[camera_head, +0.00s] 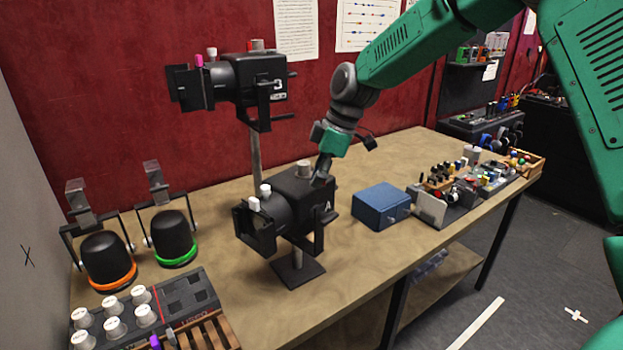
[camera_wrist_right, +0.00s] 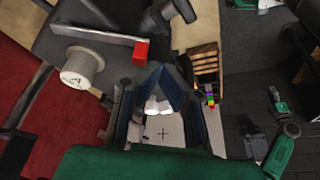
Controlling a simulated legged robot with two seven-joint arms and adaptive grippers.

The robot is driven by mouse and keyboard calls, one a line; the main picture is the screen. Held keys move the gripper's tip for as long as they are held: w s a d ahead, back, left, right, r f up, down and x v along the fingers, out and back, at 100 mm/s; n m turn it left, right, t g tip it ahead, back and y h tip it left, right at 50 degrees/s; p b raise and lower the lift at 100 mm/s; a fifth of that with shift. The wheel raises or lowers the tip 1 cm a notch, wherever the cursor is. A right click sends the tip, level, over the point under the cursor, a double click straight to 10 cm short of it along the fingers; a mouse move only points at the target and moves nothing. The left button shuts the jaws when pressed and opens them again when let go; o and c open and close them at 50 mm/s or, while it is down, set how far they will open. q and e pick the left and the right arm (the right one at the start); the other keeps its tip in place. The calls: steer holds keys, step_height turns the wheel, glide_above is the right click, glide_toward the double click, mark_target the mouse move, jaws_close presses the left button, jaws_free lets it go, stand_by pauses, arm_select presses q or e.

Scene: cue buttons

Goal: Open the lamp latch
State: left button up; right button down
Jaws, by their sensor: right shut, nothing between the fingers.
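A black lamp marked A (camera_head: 295,190) stands on a square foot on the table, with a grey knob on its top. In the right wrist view its dark housing (camera_wrist_right: 95,45) fills the upper left, with a grey knob (camera_wrist_right: 82,70) and a flat metal lever with a red tip (camera_wrist_right: 140,52), which looks like the latch. My right gripper (camera_head: 322,170) is shut and empty, at the lamp's upper right edge. Its fingers (camera_wrist_right: 163,75) lie close to the red tip; contact cannot be told. A green arm with a dark end (camera_wrist_right: 278,100) shows at the right, its jaws unclear.
A second black lamp (camera_head: 250,80) stands on a pole behind. Two smaller lamps with orange (camera_head: 112,280) and green (camera_head: 176,255) rings and a knob panel (camera_head: 185,295) are at the left. A blue box (camera_head: 381,205) stands to the right.

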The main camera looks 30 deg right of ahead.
steer(key=shift+s+d+n, duration=0.45)
steer(key=shift+d+n, duration=0.05)
steer(key=shift+n, duration=0.3)
steer(key=shift+s+d, duration=0.1)
steer(key=shift+d, duration=0.3)
steer(key=shift+a, duration=0.25)
steer(key=shift+d, duration=0.15)
steer(key=shift+w, duration=0.2)
steer(key=shift+w+d, duration=0.1)
steer(key=shift+w, duration=0.65)
